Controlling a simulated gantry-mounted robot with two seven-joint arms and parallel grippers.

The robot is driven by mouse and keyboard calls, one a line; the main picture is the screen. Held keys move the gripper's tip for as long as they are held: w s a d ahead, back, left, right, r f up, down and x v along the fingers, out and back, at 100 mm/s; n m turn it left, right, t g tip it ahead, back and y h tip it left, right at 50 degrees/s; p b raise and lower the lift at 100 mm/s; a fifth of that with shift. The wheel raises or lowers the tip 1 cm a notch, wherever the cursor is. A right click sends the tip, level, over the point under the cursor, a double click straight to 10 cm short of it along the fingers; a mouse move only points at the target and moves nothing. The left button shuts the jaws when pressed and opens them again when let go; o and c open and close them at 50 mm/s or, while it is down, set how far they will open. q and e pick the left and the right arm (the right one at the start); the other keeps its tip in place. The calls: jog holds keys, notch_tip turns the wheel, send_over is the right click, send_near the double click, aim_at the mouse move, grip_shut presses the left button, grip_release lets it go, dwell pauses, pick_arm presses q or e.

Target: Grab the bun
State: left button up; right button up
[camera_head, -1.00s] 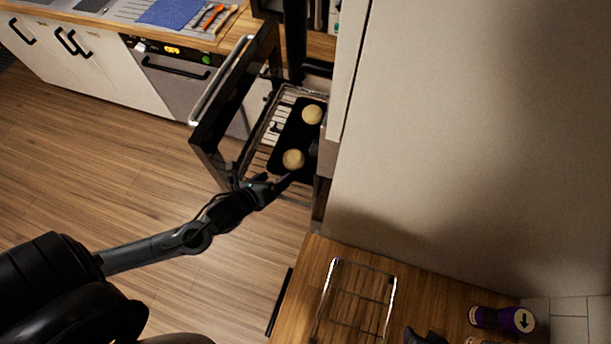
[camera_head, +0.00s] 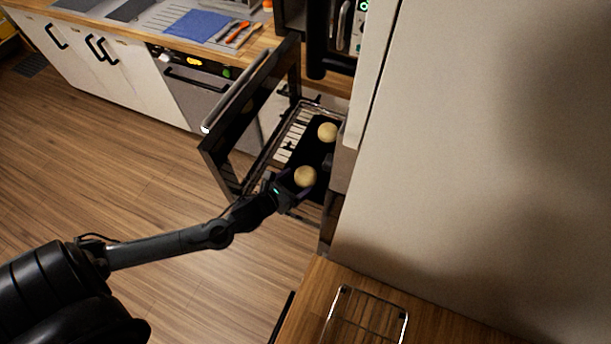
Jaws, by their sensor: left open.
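Two round pale buns lie on a black tray (camera_head: 314,156) in the opened oven. The far bun (camera_head: 327,132) is near the tray's back end. The near bun (camera_head: 305,176) is at the end closest to me. My left gripper (camera_head: 294,181) is open and reaches in from the left, right at the near bun. Its fingers are dark against the tray, so I cannot tell whether they touch the bun. My right gripper does not show.
The open oven door (camera_head: 245,115) stands left of the tray. A tall pale cabinet side (camera_head: 460,170) blocks the right. A wire rack (camera_head: 370,312) lies on the wooden counter at the bottom. A blue mat (camera_head: 198,26) lies on the far counter. The floor at left is clear.

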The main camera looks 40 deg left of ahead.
aim_at(299, 180)
pick_arm(q)
jog(key=shift+r+x, duration=0.2)
jog(key=shift+x, duration=2.15)
jog(key=shift+w, duration=0.1)
jog(key=c, duration=0.8)
